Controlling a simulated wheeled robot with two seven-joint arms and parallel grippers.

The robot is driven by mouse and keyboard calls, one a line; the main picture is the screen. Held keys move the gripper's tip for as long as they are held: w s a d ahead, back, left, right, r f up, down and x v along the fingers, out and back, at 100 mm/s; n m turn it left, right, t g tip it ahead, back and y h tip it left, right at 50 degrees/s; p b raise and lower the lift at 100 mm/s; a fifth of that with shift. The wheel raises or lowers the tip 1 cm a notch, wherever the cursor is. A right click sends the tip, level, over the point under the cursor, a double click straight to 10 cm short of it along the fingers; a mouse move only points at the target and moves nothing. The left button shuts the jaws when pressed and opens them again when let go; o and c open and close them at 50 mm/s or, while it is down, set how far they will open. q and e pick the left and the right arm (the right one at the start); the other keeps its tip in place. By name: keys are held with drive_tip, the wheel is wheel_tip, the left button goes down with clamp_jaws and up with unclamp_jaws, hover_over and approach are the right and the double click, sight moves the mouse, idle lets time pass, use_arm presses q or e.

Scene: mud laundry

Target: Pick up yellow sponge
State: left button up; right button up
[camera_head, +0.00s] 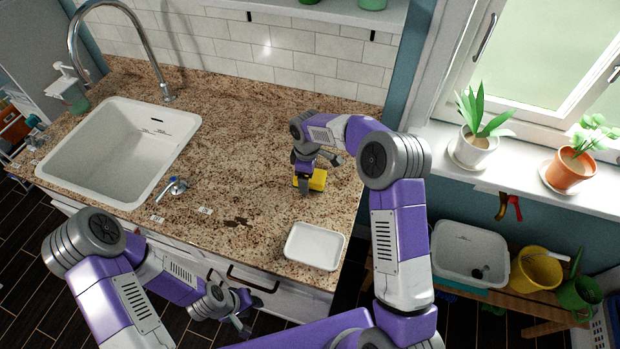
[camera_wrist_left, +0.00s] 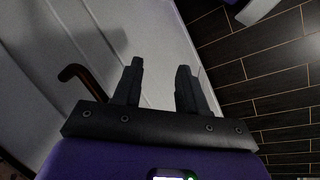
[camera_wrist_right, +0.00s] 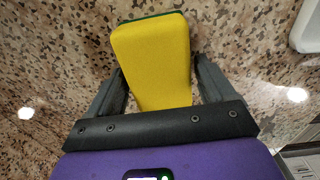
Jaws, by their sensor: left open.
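The yellow sponge (camera_head: 317,180) lies on the granite counter, partly hidden by my right gripper (camera_head: 318,172) in the head view. In the right wrist view the sponge (camera_wrist_right: 153,58) has a thin green edge at its far end. Its near end is between the spread fingers of my right gripper (camera_wrist_right: 160,82), which look open, with a gap beside the right finger. My left gripper (camera_head: 240,312) is open and empty, low in front of the counter. In the left wrist view, nothing is between its fingers (camera_wrist_left: 160,80).
A white tray (camera_head: 314,246) sits near the counter's front right corner. The white sink (camera_head: 95,160) is at the left, with a small blue-handled item (camera_head: 175,187) beside it. White cabinet doors (camera_wrist_left: 60,50) and a dark handle (camera_wrist_left: 80,78) are close to my left gripper.

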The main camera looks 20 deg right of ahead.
drive_tip(key=c, duration=0.7)
wheel_tip(320, 180, up, 10)
drive_tip(key=shift+r+p, duration=0.1)
drive_tip(key=shift+p, duration=0.35)
